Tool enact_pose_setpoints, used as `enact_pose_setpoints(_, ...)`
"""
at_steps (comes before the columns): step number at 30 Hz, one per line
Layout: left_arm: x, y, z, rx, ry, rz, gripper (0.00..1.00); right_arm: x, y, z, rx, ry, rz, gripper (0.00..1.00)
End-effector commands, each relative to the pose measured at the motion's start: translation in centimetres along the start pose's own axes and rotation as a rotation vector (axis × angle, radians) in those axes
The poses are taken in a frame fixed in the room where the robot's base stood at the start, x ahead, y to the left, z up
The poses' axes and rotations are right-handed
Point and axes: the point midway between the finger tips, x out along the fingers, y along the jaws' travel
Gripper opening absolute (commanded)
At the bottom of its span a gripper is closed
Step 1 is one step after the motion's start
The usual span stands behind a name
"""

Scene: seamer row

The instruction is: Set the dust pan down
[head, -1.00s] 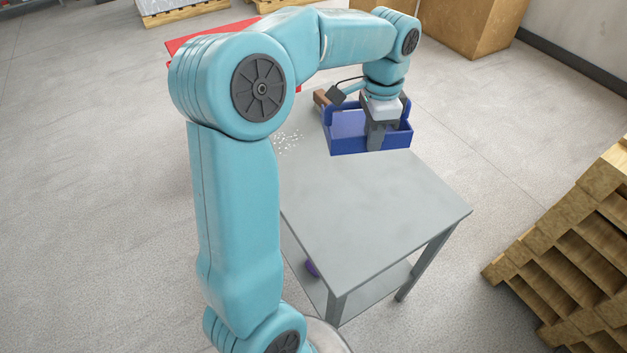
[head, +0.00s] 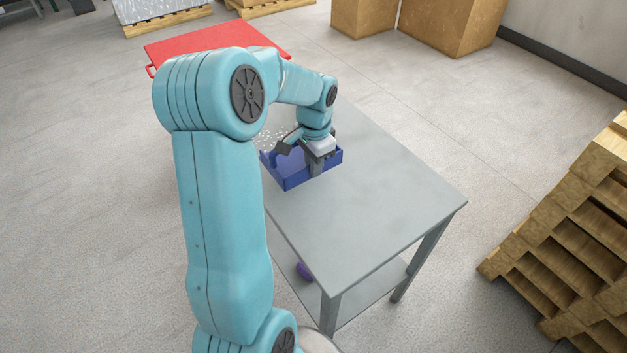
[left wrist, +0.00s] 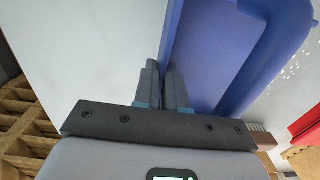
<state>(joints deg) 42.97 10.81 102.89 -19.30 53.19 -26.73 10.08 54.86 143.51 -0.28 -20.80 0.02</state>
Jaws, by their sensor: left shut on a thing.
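The blue dust pan (head: 296,180) is over the left side of the grey table (head: 390,200), a shallow tray with raised walls. My left gripper (head: 316,168) is shut on the pan's wall, pointing down. In the left wrist view my gripper's fingers (left wrist: 168,88) are closed together at the edge of the blue pan (left wrist: 215,55). Whether the pan's underside touches the tabletop I cannot tell. My right gripper is in neither view.
White crumbs (head: 276,137) lie behind the pan. A brush (left wrist: 262,138) shows in the wrist view. A red cart (head: 215,40) stands beyond the table. Wooden pallets (head: 575,250) stand at right. The tabletop's near right part is clear. A purple thing (head: 304,270) is on the lower shelf.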

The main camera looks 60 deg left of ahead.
Motion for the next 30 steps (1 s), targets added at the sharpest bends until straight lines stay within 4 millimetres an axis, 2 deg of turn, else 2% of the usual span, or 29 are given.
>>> enact_pose_setpoints(5,1.7,0.0,0.0,0.000,-0.002,0.000,0.00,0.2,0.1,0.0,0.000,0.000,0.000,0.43)
enact_pose_setpoints(9,4.2,0.1,0.0,0.000,-0.003,0.002,0.00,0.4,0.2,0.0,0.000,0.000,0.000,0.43)
enact_pose_setpoints(12,5.2,0.1,0.0,0.001,-0.001,0.000,0.00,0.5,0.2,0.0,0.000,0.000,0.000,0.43)
enact_pose_setpoints(23,5.7,0.1,0.0,0.000,0.001,-0.001,0.00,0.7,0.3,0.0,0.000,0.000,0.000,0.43)
enact_pose_setpoints(24,5.6,0.1,0.0,0.000,0.001,-0.001,0.20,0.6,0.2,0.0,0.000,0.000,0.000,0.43)
enact_pose_setpoints(26,5.6,0.1,0.0,0.000,0.000,-0.001,0.36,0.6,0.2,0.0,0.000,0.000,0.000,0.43)
enact_pose_setpoints(30,5.6,0.1,0.0,0.000,0.000,-0.001,0.36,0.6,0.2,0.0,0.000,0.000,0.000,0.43)
